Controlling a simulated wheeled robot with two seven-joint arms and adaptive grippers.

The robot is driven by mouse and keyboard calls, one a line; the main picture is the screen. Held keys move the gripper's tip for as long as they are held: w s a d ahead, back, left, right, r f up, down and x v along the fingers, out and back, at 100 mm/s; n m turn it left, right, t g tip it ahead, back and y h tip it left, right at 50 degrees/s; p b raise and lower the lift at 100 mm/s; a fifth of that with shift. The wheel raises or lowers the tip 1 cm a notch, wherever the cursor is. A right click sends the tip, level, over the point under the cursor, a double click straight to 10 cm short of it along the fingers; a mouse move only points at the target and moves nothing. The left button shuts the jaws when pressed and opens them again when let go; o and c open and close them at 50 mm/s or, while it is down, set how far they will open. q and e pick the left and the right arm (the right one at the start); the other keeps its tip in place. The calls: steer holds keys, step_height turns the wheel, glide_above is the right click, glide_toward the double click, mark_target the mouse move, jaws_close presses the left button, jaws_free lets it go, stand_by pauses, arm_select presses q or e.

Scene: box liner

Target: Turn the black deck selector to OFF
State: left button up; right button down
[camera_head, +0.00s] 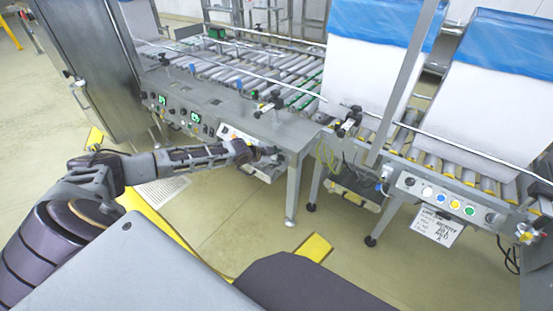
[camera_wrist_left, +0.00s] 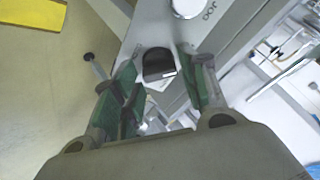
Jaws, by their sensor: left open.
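The black deck selector (camera_wrist_left: 158,62) shows in the left wrist view as a dark rounded knob on a pale panel, with a small light mark on its edge. My left gripper (camera_wrist_left: 160,76) is open, with its green-padded fingers on either side of the selector. I cannot tell whether the pads touch it. In the head view my left gripper (camera_head: 268,154) reaches the front of the conveyor's control panel and largely hides the selector. The OFF mark is not readable. My right gripper is not in view.
A white round part (camera_wrist_left: 188,5) sits just above the selector. The roller conveyor (camera_head: 225,85) has more knobs and green displays along its front. A second button panel (camera_head: 445,198) is at right. A grey cabinet (camera_head: 88,60) stands at left. Yellow markings (camera_head: 314,248) lie on the floor.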

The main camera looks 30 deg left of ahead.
arm_select(q)
steer(key=c, duration=0.7)
steer(key=shift+c, duration=0.2)
